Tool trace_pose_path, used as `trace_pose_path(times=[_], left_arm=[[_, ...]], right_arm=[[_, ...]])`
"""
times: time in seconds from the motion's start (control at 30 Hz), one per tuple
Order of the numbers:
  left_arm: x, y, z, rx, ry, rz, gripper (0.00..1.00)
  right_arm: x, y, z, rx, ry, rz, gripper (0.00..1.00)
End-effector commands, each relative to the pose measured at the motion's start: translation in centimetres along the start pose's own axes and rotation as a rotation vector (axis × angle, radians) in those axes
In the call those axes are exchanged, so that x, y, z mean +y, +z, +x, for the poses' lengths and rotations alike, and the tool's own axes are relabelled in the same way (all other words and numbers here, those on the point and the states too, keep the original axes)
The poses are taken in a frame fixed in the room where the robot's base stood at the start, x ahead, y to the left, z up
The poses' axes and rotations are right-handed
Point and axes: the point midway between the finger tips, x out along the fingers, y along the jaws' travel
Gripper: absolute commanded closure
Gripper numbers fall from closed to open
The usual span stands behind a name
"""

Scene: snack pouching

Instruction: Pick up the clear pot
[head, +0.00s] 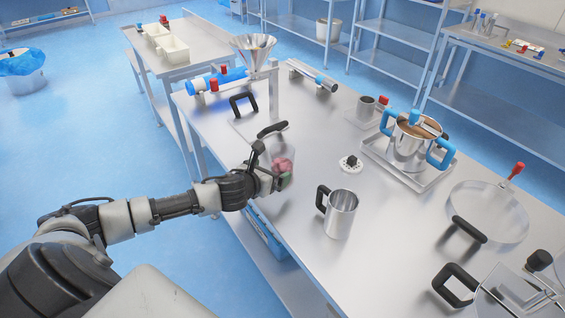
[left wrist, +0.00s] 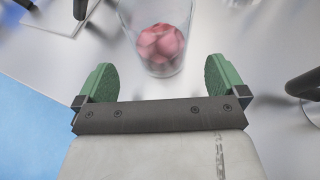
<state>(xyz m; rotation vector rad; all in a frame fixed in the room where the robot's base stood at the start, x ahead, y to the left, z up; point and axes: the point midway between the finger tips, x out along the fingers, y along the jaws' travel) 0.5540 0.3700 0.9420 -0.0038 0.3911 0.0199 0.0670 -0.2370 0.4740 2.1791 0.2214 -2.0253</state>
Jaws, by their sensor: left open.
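A clear pot (head: 282,153) with pink pieces inside stands upright near the left edge of the steel table, partly hidden behind my left gripper (head: 276,178) in the head view. The pot also shows at the top of the left wrist view (left wrist: 157,40), its upper part cut off by the frame. My left gripper (left wrist: 160,77) is open, with its green fingers apart. In the wrist view the pot stands just beyond the fingertips, roughly centred between them, and nothing is held. My right gripper is not in view.
A steel mug (head: 341,213) stands to the right of the gripper on the table (head: 285,228). A black-handled utensil (head: 272,130) lies behind the pot. A steel pot with blue handles (head: 410,148) stands on a tray farther right. A funnel (head: 253,52) stands at the back.

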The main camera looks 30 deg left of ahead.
Motion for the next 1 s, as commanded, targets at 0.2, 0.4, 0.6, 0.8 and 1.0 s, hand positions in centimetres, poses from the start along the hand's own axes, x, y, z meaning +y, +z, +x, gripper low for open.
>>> trace_pose_path(times=[0.2, 0.4, 0.6, 0.8, 1.0], left_arm=[[-0.1, 0.4, 1.9, -0.001, 0.000, -0.004, 0.00], [-0.1, 0.3, 4.6, 0.000, 0.001, -0.002, 0.00], [-0.1, 0.2, 5.5, 0.001, -0.001, 0.000, 0.00], [0.0, 0.2, 5.5, 0.001, -0.001, 0.000, 0.06], [0.0, 0.2, 5.5, 0.001, 0.000, 0.000, 0.37]], right_arm=[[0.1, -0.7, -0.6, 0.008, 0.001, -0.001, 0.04], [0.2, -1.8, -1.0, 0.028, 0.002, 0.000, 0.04], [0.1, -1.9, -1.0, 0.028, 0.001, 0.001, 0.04], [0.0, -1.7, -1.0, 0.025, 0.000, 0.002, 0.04], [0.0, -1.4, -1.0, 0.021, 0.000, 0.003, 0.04]])
